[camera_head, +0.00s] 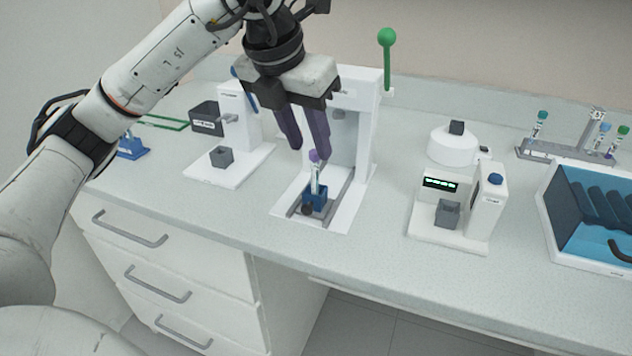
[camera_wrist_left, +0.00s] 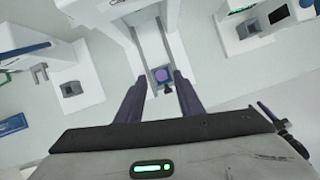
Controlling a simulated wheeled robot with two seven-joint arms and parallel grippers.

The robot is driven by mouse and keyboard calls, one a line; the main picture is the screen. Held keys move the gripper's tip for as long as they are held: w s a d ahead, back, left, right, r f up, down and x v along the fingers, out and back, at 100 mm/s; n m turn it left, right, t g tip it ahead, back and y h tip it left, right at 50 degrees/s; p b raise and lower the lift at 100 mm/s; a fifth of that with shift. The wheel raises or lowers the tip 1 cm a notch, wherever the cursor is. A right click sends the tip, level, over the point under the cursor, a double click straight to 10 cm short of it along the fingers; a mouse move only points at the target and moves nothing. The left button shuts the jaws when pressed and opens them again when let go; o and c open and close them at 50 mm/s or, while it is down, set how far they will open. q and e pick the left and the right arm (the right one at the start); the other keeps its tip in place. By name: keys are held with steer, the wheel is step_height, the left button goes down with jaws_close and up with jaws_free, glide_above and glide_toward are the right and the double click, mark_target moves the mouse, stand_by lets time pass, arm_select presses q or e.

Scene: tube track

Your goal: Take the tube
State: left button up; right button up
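A tube with a purple cap (camera_head: 315,172) stands upright in a small blue holder (camera_head: 322,198) on the rails of a white device (camera_head: 345,212). In the left wrist view the purple cap (camera_wrist_left: 162,75) shows from above, between and just beyond the fingertips. My left gripper (camera_head: 308,153) is open, with its dark purple fingers pointing down, just above the cap. In the left wrist view a gap shows between the fingers (camera_wrist_left: 160,88), and nothing is held. My right gripper is not in view.
The device has an upright frame with a green-knobbed lever (camera_head: 387,45) close to my gripper. A white device (camera_head: 222,165) stands left, another with a green display (camera_head: 440,185) right. A tube rack (camera_head: 545,152) and blue-lined box (camera_head: 600,220) are far right.

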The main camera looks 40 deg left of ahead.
mark_target(313, 153)
arm_select(q)
steer(key=x, duration=0.5)
steer(key=shift+d+f, duration=0.15)
steer(key=shift+f, duration=0.05)
steer(key=c, duration=0.8)
